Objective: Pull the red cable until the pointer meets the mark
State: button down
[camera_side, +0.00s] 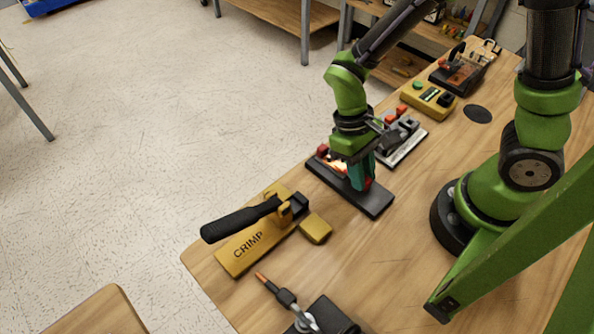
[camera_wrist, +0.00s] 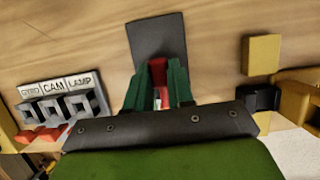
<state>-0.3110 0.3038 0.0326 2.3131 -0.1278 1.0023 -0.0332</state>
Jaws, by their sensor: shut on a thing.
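My gripper (camera_side: 362,184) points down over a dark base plate (camera_side: 378,204) on the wooden bench. Its green fingers are shut on a red piece, which I take to be part of the red cable (camera_wrist: 158,72); only a short stretch shows between the fingers (camera_wrist: 160,84) in the wrist view. The plate also shows there (camera_wrist: 157,34), its bare end beyond the fingertips. In the side view a small red block (camera_side: 322,150) and a bright orange glow sit at the plate's far end, partly behind my gripper. I cannot make out the pointer or the mark.
A yellow crimp tool (camera_side: 251,247) with a black handle and a loose yellow block (camera_side: 315,228) stand left of the plate. A switch panel (camera_wrist: 62,102) labelled GYRO, CAM and LAMP is on the other side. A yellow box (camera_side: 428,99) is farther back. Bare wood lies toward my base.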

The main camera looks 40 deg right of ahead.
jog(key=shift+s, duration=1.2)
dwell(1.7)
jog(key=shift+w, duration=1.3)
jog(key=c, duration=0.9)
grip_release()
jog(key=shift+w, duration=0.1)
